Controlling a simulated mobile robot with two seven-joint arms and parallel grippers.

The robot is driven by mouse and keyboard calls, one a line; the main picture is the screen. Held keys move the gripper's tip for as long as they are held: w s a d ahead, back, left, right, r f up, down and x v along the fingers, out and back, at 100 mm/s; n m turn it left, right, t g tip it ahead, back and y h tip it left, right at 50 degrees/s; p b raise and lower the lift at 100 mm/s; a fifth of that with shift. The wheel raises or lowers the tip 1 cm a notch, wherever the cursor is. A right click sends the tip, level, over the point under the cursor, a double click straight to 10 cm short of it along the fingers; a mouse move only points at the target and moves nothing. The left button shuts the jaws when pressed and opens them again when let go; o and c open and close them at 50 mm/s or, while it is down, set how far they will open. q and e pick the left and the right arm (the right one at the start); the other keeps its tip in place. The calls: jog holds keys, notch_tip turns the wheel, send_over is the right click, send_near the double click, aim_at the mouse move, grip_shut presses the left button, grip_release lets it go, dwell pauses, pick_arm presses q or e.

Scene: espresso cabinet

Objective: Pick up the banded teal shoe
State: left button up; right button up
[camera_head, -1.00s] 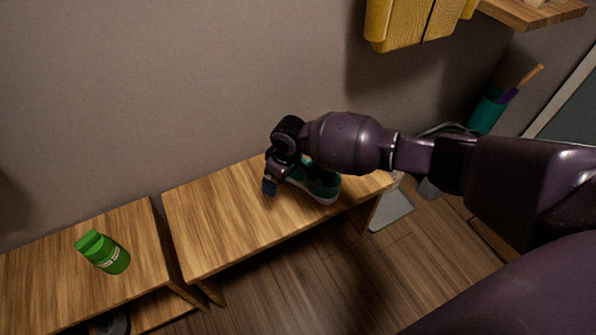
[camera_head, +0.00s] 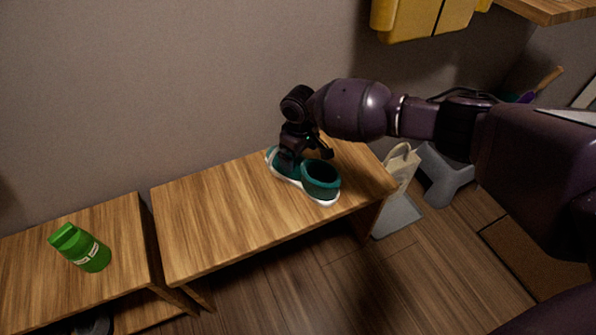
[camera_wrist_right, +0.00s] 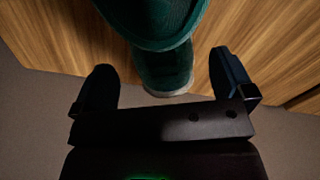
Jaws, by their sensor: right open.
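The teal shoe (camera_head: 320,182) with a white sole stands upright on the right part of the wooden bench (camera_head: 215,213) in the head view. Its ankle opening faces up and its toe points to the back left. My right gripper (camera_head: 305,158) hangs over the toe end and hides part of it. In the right wrist view the two fingers stand wide apart, with the toe end of the shoe (camera_wrist_right: 163,68) showing between them and nothing gripped. I cannot make out the shoe's bands clearly. My left gripper is out of view.
A beige bag (camera_head: 402,168) and a grey stool (camera_head: 446,178) are on the floor to the right. A yellow hanging item (camera_head: 408,20) is above. The left of the shoe's bench is clear.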

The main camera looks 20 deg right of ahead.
aim_at(299, 161)
notch_tip(299, 161, down, 5)
jog(key=shift+s+r+b, duration=0.1)
jog(key=shift+s+b, duration=0.05)
jog(key=shift+b, duration=0.95)
jog(key=shift+f, duration=0.4)
jog(key=shift+r, duration=0.15)
jog(key=c, duration=0.9)
